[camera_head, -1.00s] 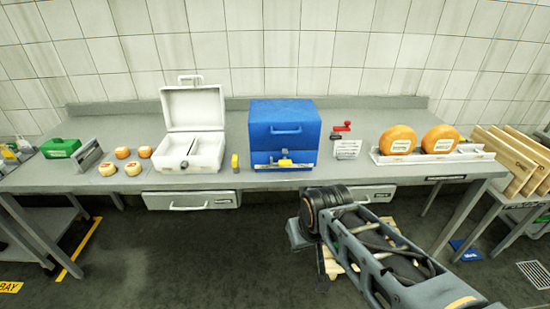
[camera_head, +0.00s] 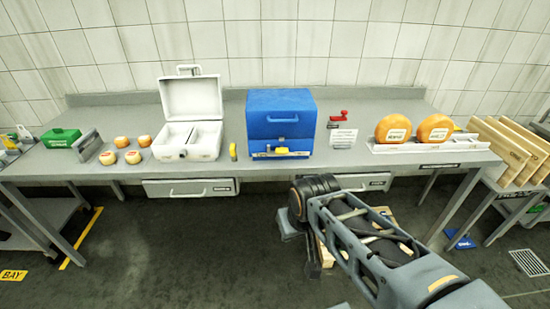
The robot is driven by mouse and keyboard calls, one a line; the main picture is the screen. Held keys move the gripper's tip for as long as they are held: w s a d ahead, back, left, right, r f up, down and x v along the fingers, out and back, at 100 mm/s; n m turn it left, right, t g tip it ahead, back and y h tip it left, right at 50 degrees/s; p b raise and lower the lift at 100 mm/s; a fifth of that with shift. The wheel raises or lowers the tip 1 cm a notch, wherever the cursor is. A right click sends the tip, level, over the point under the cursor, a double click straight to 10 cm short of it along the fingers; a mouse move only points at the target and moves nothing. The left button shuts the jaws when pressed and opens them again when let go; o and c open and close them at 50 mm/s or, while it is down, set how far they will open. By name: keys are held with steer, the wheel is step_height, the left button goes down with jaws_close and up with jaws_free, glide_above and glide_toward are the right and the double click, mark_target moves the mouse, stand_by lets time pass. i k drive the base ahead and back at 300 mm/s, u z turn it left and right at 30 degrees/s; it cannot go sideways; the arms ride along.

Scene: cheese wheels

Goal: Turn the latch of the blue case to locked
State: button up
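The blue case (camera_head: 281,120) stands closed near the front edge of the grey table, its handle on the upper front face. A yellow latch (camera_head: 282,151) sits low on its front, on a pale strip; its exact turn is too small to tell. My gripper (camera_head: 311,264) appears as a dark shape low in front of the table, below the dark joint of my arm and largely hidden by it. It is apart from the case and below the tabletop. Its fingers cannot be made out.
An open white case (camera_head: 190,108) and small yellow piece (camera_head: 233,152) stand left of the blue case. A red-handled item (camera_head: 339,116), white card (camera_head: 343,138) and cheese wheels (camera_head: 393,129) stand right. Drawers (camera_head: 190,189) hang under the table edge.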

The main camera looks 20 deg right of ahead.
mark_target(281, 150)
steer(key=u, duration=0.85)
steer(key=k, duration=1.1)
steer(key=u, duration=1.2)
steer(key=i, duration=0.55)
steer(key=z, duration=0.55)
steer(key=i, duration=1)
steer(key=z, duration=1.2)
steer(key=i, duration=0.55)
steer(key=z, duration=0.5)
